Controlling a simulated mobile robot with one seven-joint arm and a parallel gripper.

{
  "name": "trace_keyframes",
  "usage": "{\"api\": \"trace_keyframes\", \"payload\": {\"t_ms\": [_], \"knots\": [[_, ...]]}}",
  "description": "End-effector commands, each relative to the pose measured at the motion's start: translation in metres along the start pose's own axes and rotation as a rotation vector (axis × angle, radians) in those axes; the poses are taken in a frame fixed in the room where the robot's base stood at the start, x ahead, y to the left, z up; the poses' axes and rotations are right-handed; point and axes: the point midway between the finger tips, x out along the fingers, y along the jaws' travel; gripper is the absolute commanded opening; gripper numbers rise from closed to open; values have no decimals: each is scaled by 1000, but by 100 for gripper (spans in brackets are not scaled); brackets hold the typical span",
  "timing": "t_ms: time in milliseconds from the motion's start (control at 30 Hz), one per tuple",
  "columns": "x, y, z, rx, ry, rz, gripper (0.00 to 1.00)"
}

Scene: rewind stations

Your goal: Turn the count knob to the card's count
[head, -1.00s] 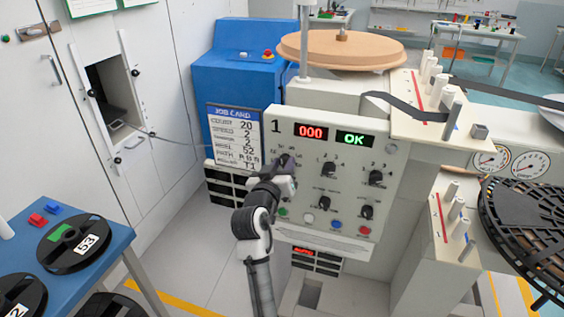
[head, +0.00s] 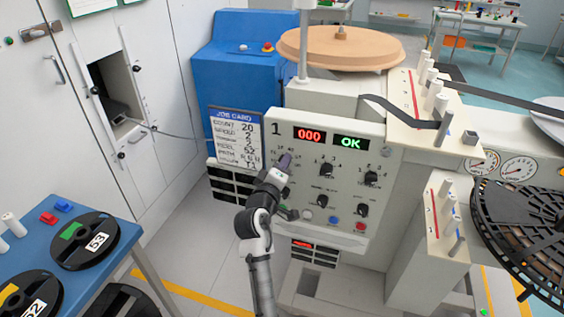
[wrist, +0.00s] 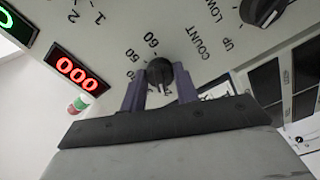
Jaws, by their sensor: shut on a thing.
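My gripper (head: 284,163) is at the upper left of the control panel (head: 378,228). In the wrist view its two purple fingers (wrist: 160,94) stand either side of the black count knob (wrist: 159,72), shut on it. A white mark shows on the knob's lower side in that view. The scale figures 50 and 60 and the word COUNT are printed around it; part of the scale is hidden by the gripper. In the head view the gripper covers the knob. The job card (head: 236,139) left of the panel reads COUNT 20. The red display (head: 309,134) reads 000.
Other black knobs (head: 327,169) sit right of the gripper, with coloured buttons (head: 333,219) below. A green OK display (head: 351,141) is at the panel top. A blue table (head: 117,257) with reels stands at left. Open floor lies between table and machine.

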Motion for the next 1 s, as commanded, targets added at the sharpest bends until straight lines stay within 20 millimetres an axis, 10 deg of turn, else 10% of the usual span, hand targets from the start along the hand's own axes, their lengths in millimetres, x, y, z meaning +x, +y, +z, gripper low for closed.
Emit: {"api": "trace_keyframes", "payload": {"t_ms": [733, 767, 1000], "knots": [[0, 0, -1, -87, 2, 1, 7], [0, 0, -1, -87, 2, 1, 33], [0, 0, 0, -87, 1, 1, 52]]}}
